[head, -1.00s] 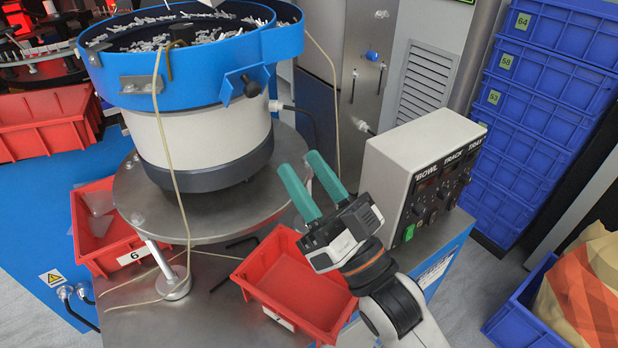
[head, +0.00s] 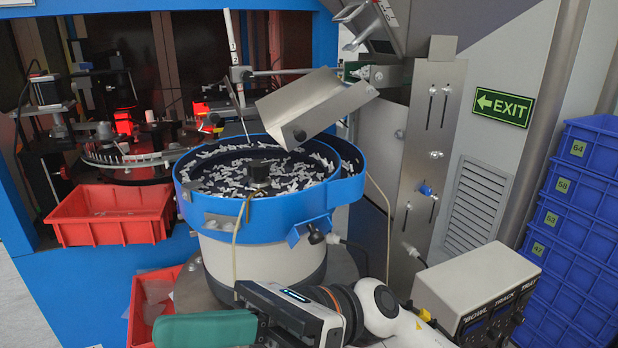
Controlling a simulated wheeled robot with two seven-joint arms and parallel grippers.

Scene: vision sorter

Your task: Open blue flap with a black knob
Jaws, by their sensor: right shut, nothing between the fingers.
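The blue flap (head: 300,232) is on the outer side of the blue feeder bowl (head: 270,217), at its lower right. Its black knob (head: 316,236) faces out toward me. The flap appears to lie close to the bowl wall, but its exact angle is hard to tell. My right gripper (head: 172,331) is at the bottom of the head view, in front of and below the bowl. Its teal fingers point left and are shut, with nothing held. The gripper is apart from the knob, which is above and to the right of the fingertips. My left gripper is not in view.
A metal chute (head: 318,108) hangs over the bowl, which holds many small white parts. A control box (head: 475,285) stands at the lower right. Red bins (head: 110,228) are at the left. Blue crates (head: 580,215) are stacked at the right.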

